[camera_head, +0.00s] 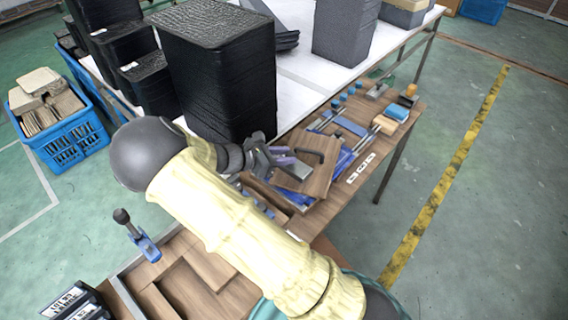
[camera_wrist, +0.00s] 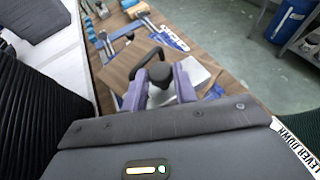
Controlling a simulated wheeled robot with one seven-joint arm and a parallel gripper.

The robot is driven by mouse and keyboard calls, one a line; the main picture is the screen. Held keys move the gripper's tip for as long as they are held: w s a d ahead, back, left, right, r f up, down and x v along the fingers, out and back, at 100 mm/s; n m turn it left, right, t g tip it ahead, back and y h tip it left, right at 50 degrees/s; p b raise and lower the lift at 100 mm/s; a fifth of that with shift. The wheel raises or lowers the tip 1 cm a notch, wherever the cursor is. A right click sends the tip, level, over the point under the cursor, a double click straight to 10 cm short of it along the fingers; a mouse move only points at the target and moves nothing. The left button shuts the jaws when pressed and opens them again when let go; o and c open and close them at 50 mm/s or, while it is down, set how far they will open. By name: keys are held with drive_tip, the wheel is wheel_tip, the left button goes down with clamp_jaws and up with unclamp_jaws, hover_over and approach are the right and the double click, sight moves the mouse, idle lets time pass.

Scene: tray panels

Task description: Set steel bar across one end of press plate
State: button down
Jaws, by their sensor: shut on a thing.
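My gripper (camera_head: 279,158), with purple fingers (camera_wrist: 160,78), is shut on a dark knob (camera_wrist: 159,72). Pale metal shows under and beside the knob; it looks like the steel bar (camera_wrist: 197,73), mostly hidden by the fingers. In the head view, a pale grey piece of it (camera_head: 299,170) shows by the fingertips. The brown press plate (camera_head: 322,179) with a black looped handle lies beneath, set at an angle on the bench. It also shows in the wrist view (camera_wrist: 121,73). I cannot tell whether the bar touches the plate.
The wooden bench (camera_head: 345,150) holds blue clamps, bars and small blocks beyond the plate. Tall black stacks (camera_head: 225,75) stand close to the left of my gripper on a white table. A blue crate (camera_head: 65,130) is on the floor at left. The floor right of the bench is clear.

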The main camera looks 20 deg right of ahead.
drive_tip(key=shift+w+f, duration=0.1)
drive_tip(key=shift+f, duration=1.8)
drive_tip(key=c, duration=1.1)
unclamp_jaws()
drive_tip(key=shift+f, duration=0.1)
drive_tip(key=shift+a, duration=0.1)
drive_tip(key=v, duration=1.2)
drive_tip(key=shift+r+b, duration=0.25)
drive_tip(key=shift+b, duration=0.15)
